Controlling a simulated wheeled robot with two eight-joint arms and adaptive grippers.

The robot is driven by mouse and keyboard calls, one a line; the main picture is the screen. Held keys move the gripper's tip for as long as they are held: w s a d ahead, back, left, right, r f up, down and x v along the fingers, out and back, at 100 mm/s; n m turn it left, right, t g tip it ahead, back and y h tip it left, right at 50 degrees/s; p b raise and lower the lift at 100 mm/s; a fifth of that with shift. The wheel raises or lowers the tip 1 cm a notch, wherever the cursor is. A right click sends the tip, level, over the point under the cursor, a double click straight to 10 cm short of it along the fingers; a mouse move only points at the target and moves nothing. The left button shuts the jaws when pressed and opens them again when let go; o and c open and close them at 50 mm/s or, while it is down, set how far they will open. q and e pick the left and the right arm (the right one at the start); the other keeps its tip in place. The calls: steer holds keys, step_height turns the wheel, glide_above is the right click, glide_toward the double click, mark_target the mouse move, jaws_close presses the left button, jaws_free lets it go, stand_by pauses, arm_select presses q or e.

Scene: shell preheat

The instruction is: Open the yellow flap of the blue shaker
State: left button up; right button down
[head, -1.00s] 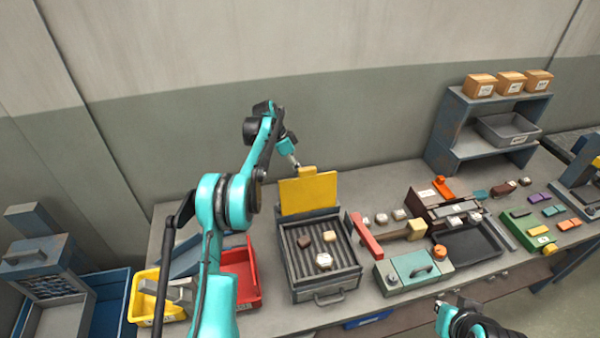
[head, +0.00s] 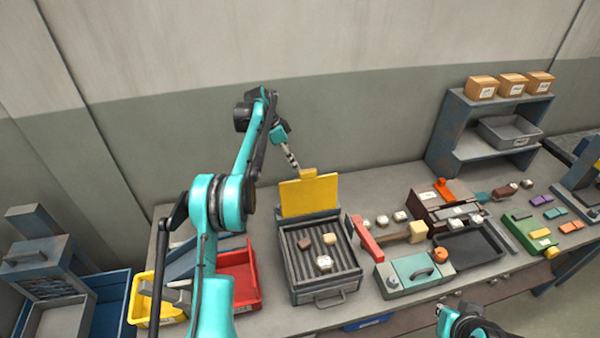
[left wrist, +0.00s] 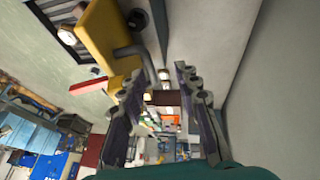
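The blue-grey shaker (head: 343,282) stands on the bench, with several dark ridges and a front handle. Its yellow flap (head: 310,194) stands upright at the back edge, so the top is uncovered. A brown piece (head: 304,243), a cream piece (head: 330,238) and a white piece (head: 323,263) lie inside. My left gripper (head: 296,165) is at the top of the flap, by its tab. In the left wrist view the two fingers (left wrist: 158,80) are apart with nothing between them. The flap (left wrist: 105,35) lies beside the left finger there; I cannot tell whether they touch. My right gripper (head: 447,313) is low at the right, its fingers unclear.
A red bin (head: 247,290) and a yellow bin (head: 145,290) are left of the shaker. A red bar (head: 365,238) and a teal-topped box (head: 412,270) stand close on its right. The wall rises behind the bench.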

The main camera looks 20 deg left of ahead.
arm_select(q)
steer(key=v, duration=0.6)
steer(key=shift+s+r, duration=0.2)
